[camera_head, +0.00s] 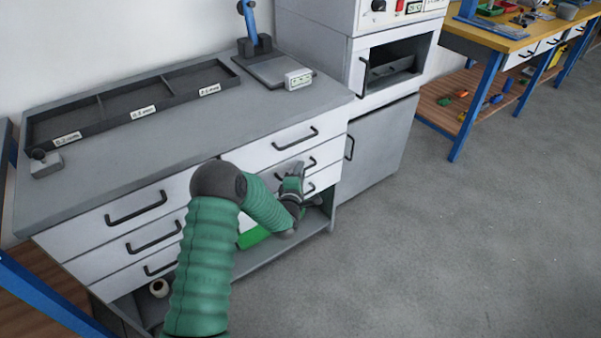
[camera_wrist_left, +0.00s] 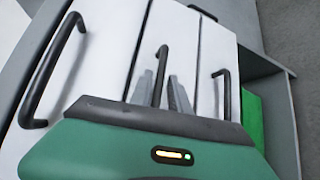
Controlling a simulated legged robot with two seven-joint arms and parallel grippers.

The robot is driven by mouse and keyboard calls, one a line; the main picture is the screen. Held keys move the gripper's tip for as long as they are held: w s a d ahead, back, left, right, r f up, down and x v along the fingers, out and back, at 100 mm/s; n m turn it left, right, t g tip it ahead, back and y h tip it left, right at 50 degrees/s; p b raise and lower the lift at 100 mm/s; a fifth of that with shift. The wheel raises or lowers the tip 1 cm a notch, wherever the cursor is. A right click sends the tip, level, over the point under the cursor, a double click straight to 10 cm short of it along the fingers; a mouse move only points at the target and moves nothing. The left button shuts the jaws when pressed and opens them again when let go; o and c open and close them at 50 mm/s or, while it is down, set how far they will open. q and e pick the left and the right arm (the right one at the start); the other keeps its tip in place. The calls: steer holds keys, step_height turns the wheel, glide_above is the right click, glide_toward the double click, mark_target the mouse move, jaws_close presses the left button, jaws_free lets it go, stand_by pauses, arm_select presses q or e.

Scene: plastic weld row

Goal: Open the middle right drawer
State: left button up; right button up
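The middle right drawer (camera_head: 326,155) is a white front in the right column of the grey workbench and looks shut. Its dark handle (camera_wrist_left: 162,56) runs down the middle of the left wrist view. My left gripper (camera_head: 296,170) is at this drawer, partly covering its front in the head view. In the left wrist view the two grey fingers of my left gripper (camera_wrist_left: 160,78) stand apart, one on each side of the handle. I cannot tell whether they touch it. My right gripper is in neither view.
The top right drawer handle (camera_head: 295,139) is just above, and the bottom drawer handle (camera_wrist_left: 224,92) is beside the fingers in the wrist view. A green box (camera_head: 254,237) sits on the shelf below. A grey cabinet (camera_head: 378,145) stands at right; the floor (camera_head: 450,240) is clear.

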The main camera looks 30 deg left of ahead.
arm_select(q)
jaws_close()
steer(key=shift+s+f, duration=0.1)
steer(key=shift+f, duration=0.05)
stand_by(0.9)
